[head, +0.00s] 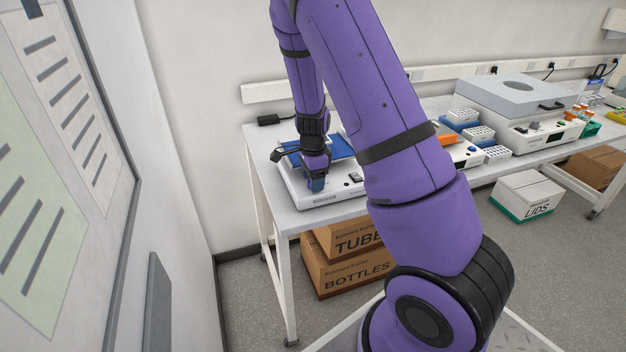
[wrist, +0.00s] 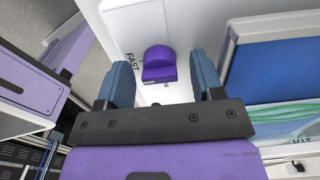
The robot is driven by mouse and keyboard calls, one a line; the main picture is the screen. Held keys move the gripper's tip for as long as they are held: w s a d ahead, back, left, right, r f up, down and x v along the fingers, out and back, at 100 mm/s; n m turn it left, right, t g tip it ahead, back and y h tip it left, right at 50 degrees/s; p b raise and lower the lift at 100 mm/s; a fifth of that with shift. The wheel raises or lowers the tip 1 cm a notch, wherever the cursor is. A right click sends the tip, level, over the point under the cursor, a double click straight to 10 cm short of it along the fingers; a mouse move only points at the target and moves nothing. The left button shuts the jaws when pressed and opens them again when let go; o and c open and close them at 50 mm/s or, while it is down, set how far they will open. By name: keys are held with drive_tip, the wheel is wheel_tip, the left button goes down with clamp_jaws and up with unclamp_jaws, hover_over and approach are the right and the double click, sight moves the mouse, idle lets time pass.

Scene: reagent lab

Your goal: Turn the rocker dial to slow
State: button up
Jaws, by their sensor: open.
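The rocker (head: 322,200) is a white unit with a blue platform (head: 338,146) at the left end of the bench. In the wrist view, its purple dial (wrist: 158,60) sits on the white panel, with the printed word FAST to its left. Which mark the dial points to is unclear, and no SLOW label is readable. My gripper (wrist: 161,72) is open, with its blue fingers on either side of the dial and gaps showing on both sides. In the head view, my gripper (head: 316,184) is down at the rocker's front, and the dial is hidden.
A larger grey-lidded unit (head: 515,98) and several tube racks (head: 480,134) stand farther right on the bench. Cardboard boxes (head: 345,270) sit under the bench, with a white LIDS box (head: 526,196) to the right. A wall panel (head: 70,130) is close at left.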

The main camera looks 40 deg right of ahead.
drive_tip(key=shift+f, duration=0.2)
drive_tip(key=c, duration=0.9)
